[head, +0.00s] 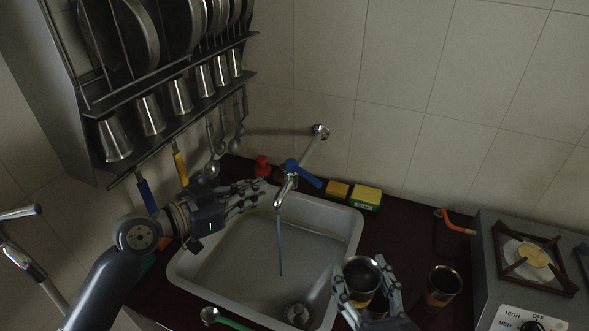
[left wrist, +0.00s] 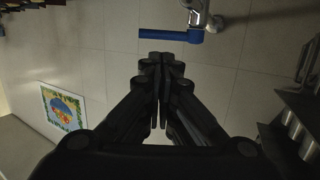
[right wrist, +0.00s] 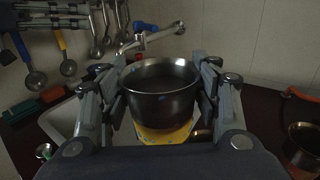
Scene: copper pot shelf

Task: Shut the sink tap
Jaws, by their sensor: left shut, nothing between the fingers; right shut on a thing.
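The tap (head: 288,184) comes out from the wall over the sink (head: 350,222), with a blue lever handle (head: 303,173). A thin bluish stream of water (head: 280,240) falls from its spout. My left gripper (head: 262,188) is shut and empty, just left of the spout. In the left wrist view its fingertips (left wrist: 161,62) point toward the blue handle (left wrist: 168,35), with a small gap.
A yellow-green sponge (head: 366,197) and a red item (head: 262,166) stand behind the sink. A second cup (head: 443,284) stands to the right, beside a stove (head: 490,265). A rack (head: 180,85) with plates, cups and hanging utensils is on the left wall.

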